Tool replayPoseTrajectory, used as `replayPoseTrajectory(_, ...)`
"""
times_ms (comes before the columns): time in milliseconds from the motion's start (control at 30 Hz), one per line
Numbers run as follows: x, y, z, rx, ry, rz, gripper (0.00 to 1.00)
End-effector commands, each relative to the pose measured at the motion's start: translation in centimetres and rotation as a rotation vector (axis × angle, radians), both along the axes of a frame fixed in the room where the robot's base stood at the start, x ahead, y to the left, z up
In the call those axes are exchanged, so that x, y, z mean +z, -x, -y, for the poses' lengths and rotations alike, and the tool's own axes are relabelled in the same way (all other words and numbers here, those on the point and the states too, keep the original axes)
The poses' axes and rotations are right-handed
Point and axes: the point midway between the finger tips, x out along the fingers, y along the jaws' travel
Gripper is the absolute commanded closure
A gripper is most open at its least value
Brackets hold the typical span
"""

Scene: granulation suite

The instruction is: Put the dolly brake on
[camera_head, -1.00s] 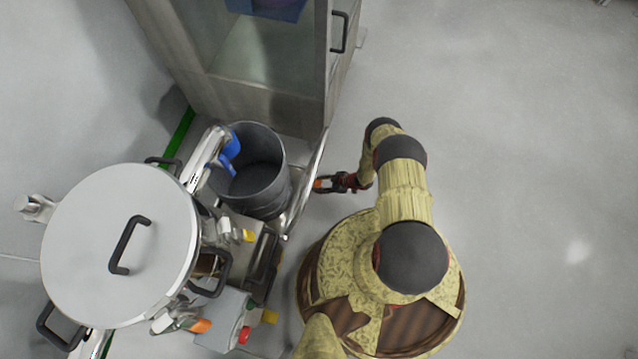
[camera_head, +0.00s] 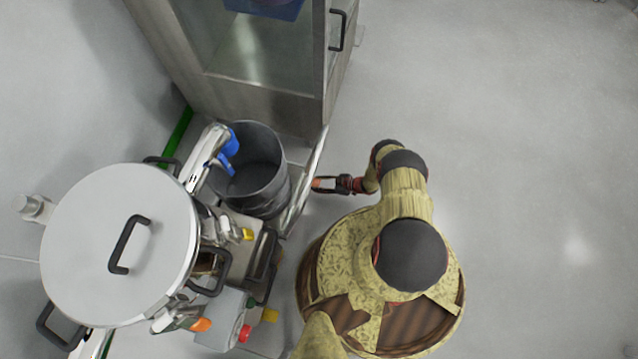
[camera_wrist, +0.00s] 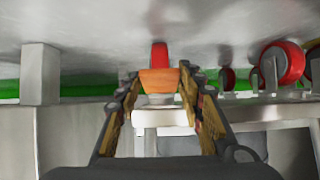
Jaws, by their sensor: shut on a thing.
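My gripper (camera_head: 326,184) is shut on a small orange piece (camera_wrist: 158,82), which looks like the dolly's brake lever. In the wrist view the fingers of my gripper (camera_wrist: 160,78) stand on both sides of it. A red part shows just beyond the orange piece, and a pale metal bracket (camera_wrist: 165,117) lies below it in the picture. In the head view only a small orange tip (camera_head: 316,183) shows at the fingertips, beside the steel edge of the dolly (camera_head: 303,190). Whether the brake is on or off I cannot tell.
A dark grey bin (camera_head: 262,190) stands just left of the gripper. A steel cabinet (camera_head: 290,112) rises behind it. A large lidded vessel (camera_head: 85,235) stands at the left. Red wheels (camera_wrist: 290,62) show at the right of the wrist view. The floor (camera_head: 540,150) at right is clear.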

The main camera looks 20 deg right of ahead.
Motion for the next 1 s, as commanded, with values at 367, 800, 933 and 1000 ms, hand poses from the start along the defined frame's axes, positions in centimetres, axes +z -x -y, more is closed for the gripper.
replayPoseTrajectory(367, -0.1, 0.0, 0.0, -0.001, 0.001, -0.002, 0.47)
replayPoseTrajectory(800, 0.2, 0.2, 0.4, -0.002, 0.001, -0.002, 0.44)
replayPoseTrajectory(933, 1.0, 0.9, 1.5, -0.004, 0.001, -0.002, 0.44)
replayPoseTrajectory(1000, 1.7, 1.4, 2.4, -0.006, 0.001, -0.002, 0.44)
